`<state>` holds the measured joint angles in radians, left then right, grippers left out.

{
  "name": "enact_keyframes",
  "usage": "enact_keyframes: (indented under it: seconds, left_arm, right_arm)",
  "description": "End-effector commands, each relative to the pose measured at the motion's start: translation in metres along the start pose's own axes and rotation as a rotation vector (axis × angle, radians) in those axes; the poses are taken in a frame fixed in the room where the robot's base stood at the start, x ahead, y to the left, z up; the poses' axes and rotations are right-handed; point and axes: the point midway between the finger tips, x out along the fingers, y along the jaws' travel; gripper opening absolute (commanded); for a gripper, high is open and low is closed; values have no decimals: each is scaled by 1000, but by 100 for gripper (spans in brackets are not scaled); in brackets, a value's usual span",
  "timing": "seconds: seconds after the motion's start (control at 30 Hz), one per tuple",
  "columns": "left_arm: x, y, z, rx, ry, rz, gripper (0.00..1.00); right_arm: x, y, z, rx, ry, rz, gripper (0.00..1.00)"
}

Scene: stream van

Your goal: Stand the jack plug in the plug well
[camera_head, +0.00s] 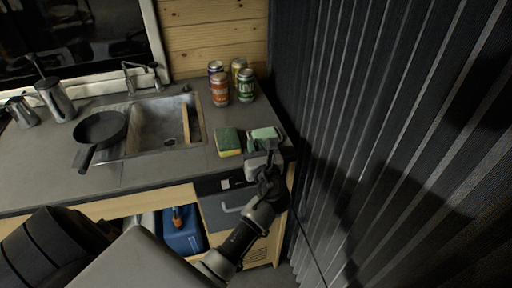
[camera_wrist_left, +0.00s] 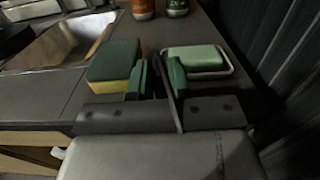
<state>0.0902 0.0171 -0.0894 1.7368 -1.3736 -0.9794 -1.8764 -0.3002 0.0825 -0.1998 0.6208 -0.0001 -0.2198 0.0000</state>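I cannot make out a jack plug or a plug well in either view. My left gripper (camera_head: 268,160) is over the right front edge of the counter, beside a green-and-yellow sponge (camera_head: 228,141) and just in front of a dish with a green bar (camera_head: 264,133). In the left wrist view, narrow dark and green upright pieces (camera_wrist_left: 157,78) stand at its fingertips, between the sponge (camera_wrist_left: 114,62) and the green bar (camera_wrist_left: 194,56). I cannot tell whether they are fingers or something held. My right gripper is not in view.
Several cans (camera_head: 219,90) stand behind the sponge. A sink (camera_head: 163,122), a dark pan (camera_head: 100,129) and metal jugs (camera_head: 55,99) are to the left. A pleated dark curtain (camera_head: 400,130) closes off the right side. The front counter (camera_head: 150,180) is clear.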

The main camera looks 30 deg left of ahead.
Motion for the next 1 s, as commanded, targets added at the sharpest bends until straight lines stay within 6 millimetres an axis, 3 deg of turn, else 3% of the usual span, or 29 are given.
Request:
enact_keyframes:
  seconds: [0.03,0.13,0.47,0.57,1.0]
  left_arm:
    - [0,0,0,1,0,0,26]
    - [0,0,0,1,0,0,41]
    - [0,0,4,0,0,0,41]
    - [-12,0,1,1,1,-2,41]
    - [-100,0,0,0,3,-2,41]
  right_arm:
    - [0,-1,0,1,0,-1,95]
    - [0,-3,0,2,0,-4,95]
    - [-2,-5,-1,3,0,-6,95]
    - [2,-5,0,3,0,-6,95]
    - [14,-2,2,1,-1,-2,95]
